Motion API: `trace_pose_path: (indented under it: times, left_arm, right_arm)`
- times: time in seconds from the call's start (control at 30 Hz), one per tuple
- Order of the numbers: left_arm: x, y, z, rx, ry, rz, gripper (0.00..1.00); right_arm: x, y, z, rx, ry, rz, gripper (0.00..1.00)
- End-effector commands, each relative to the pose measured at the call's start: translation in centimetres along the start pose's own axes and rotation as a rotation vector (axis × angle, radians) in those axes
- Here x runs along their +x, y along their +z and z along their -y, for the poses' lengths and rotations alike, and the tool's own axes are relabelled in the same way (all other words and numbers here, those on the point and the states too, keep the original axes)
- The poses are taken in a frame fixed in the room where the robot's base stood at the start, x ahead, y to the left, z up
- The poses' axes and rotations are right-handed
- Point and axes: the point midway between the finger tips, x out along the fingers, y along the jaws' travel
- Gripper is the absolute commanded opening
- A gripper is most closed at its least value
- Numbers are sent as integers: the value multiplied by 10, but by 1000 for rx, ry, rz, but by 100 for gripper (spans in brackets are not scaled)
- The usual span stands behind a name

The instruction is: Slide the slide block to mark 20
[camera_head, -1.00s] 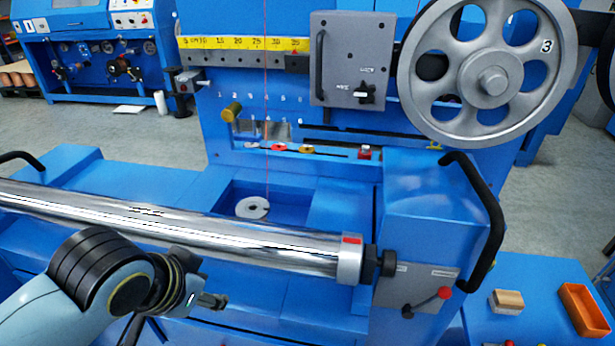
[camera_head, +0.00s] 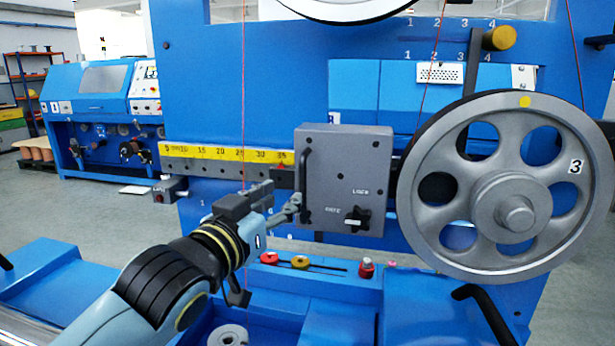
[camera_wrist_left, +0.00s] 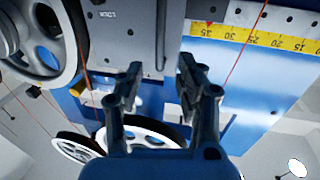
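The slide block is a grey box (camera_head: 347,180) with a vertical black handle (camera_head: 306,183) on its left side and a black knob low on its face. It sits just right of the yellow scale (camera_head: 222,154), its left edge by the 35 mark; the 20 mark is further left. My left gripper (camera_head: 283,198) is open just left of the handle, its fingers pointing right. In the left wrist view, the open fingers (camera_wrist_left: 158,75) point toward the block (camera_wrist_left: 122,35), with the handle near the gap. Contact cannot be told. My right gripper is not in view.
A large grey wheel marked 3 (camera_head: 515,190) stands right of the block. Thin red wires run vertically beside it. Below are small red and yellow knobs (camera_head: 300,262) on a slot. The scale rail left of the block looks clear apart from my arm and a wire.

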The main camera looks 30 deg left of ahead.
Motion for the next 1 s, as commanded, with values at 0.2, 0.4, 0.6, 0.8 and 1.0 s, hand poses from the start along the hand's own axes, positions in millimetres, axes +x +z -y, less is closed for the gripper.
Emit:
trace_pose_path:
  times: [0.2, 0.4, 0.6, 0.8, 1.0]
  left_arm:
    - [45, -3, 0, -1, -1, -1, 36]
    - [78, -2, 0, -1, 0, 1, 36]
    - [91, 0, 0, 0, 0, 3, 36]
    - [91, 0, 0, 0, 0, 2, 36]
    - [91, 0, 0, 0, 0, 3, 17]
  right_arm:
    - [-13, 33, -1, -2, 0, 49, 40]
    - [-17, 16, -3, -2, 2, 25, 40]
    - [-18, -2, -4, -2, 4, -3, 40]
    - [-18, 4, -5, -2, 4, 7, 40]
    - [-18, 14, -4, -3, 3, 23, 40]
